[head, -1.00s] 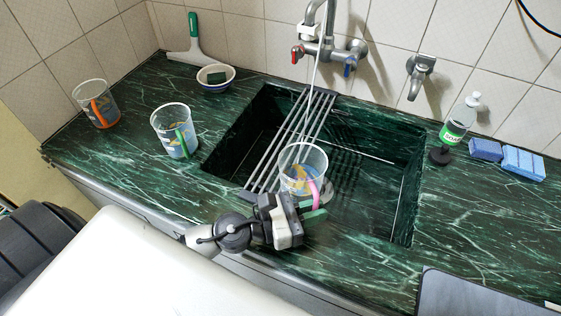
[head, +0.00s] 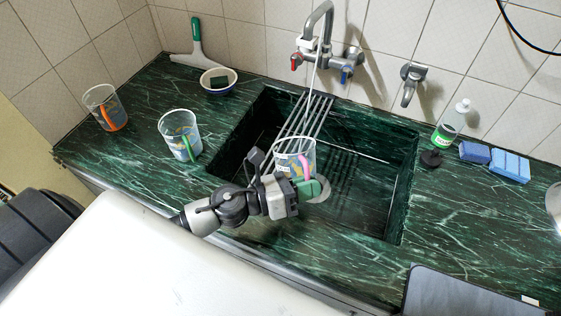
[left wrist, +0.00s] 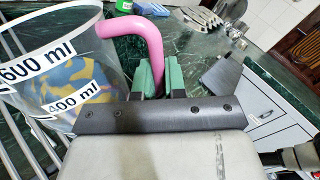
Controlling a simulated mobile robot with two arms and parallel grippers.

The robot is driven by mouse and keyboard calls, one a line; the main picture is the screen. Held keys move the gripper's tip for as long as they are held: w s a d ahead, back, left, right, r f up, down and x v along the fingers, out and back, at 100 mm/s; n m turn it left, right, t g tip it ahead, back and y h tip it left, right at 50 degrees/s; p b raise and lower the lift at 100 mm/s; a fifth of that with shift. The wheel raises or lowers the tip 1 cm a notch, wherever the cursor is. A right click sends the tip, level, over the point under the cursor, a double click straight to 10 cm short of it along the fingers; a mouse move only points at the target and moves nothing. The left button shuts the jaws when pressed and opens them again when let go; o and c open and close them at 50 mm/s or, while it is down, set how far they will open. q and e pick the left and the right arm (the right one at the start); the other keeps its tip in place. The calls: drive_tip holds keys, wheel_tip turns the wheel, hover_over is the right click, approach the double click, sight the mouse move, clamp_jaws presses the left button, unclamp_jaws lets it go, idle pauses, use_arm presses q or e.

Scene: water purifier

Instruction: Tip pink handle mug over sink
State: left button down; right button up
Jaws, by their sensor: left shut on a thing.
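The pink handle mug (head: 290,155) is a clear measuring mug with a pink handle, held over the sink (head: 350,190). It looks roughly upright, with part of the drying rack behind it in the head view. My left gripper (head: 318,187) is shut on its pink handle. In the left wrist view, the green fingertips (left wrist: 155,78) close around the lower part of the handle, and the mug's clear wall (left wrist: 60,70) shows 600 ml and 400 ml marks. A blue and yellow pattern shows on the mug. My right gripper is not in view.
A green-handled mug (head: 180,135) and an orange-handled mug (head: 105,108) stand on the counter left of the sink. A metal rack (head: 312,115) spans the sink below the faucet (head: 322,50). A soap bottle (head: 450,125) and blue sponges (head: 508,165) sit at right.

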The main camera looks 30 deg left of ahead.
sight(285, 156)
use_arm(q)
drive_tip(key=shift+w+a+r+n+p, duration=0.5)
drive_tip(key=shift+w+a+n, duration=0.2)
drive_tip(key=shift+n, duration=0.2)
drive_tip(key=shift+w+a+r+n+p, duration=0.35)
drive_tip(key=shift+n+p, duration=0.2)
drive_tip(key=shift+n, duration=0.25)
drive_tip(key=shift+w+r, duration=0.1)
drive_tip(key=shift+w+a+r+n+p, duration=0.15)
drive_tip(key=shift+w+a+n+p, duration=0.1)
drive_tip(key=shift+n+p, duration=0.4)
drive_tip(key=shift+w+a+r+n+p, duration=0.2)
drive_tip(key=shift+w+a+n+p, duration=0.25)
drive_tip(key=shift+n, duration=0.6)
drive_tip(key=shift+w+a+r+n, duration=0.1)
drive_tip(key=shift+w+a+n, duration=0.45)
drive_tip(key=shift+n, duration=0.25)
idle(0.5)
